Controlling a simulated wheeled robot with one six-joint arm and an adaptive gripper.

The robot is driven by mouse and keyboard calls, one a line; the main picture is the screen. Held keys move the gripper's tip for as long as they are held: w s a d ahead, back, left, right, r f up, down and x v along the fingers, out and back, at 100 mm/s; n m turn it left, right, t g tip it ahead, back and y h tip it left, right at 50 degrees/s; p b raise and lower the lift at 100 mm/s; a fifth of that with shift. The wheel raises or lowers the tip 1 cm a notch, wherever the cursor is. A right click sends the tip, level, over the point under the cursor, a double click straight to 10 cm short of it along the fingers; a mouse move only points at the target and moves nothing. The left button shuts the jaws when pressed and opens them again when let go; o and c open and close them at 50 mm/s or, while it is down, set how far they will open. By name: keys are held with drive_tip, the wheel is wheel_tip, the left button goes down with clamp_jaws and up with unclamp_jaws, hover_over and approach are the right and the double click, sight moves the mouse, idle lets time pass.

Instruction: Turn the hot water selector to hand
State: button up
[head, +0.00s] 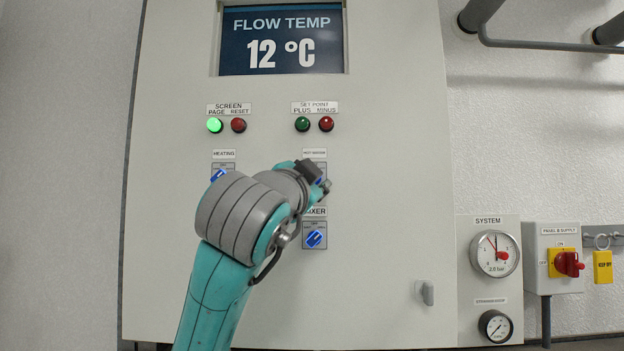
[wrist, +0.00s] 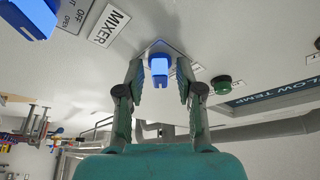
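The hot water selector is a blue knob (wrist: 158,68) on the pale panel, seen in the wrist view. In the head view my arm mostly hides it, below the small label (head: 314,153). My gripper (wrist: 160,75) is open, with one finger on each side of the knob and a visible gap to each. In the head view my gripper (head: 310,172) is at the panel, its fingers largely hidden. The selector's position marks are too hidden to read.
The mixer selector (head: 314,238) is just below, and the heating selector (head: 218,175) is to the left, partly behind my arm. Green (head: 302,124) and red (head: 326,124) set point buttons are above. The display (head: 281,42) reads 12 °C. A red main switch (head: 568,264) is at far right.

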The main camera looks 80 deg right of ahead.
clamp_jaws()
drive_tip(key=shift+n, duration=0.3)
drive_tip(key=shift+s+n+t+h, duration=0.15)
drive_tip(key=shift+n+t, duration=1.35)
drive_tip(key=shift+n, duration=1.55)
drive_tip(key=shift+n+t+h, duration=0.1)
drive_tip(key=shift+n+t, duration=1.4)
drive_tip(key=shift+n, duration=1.6)
drive_tip(key=shift+s+n+t+h, duration=0.15)
drive_tip(key=shift+n+t, duration=1.35)
drive_tip(key=shift+n, duration=1.85)
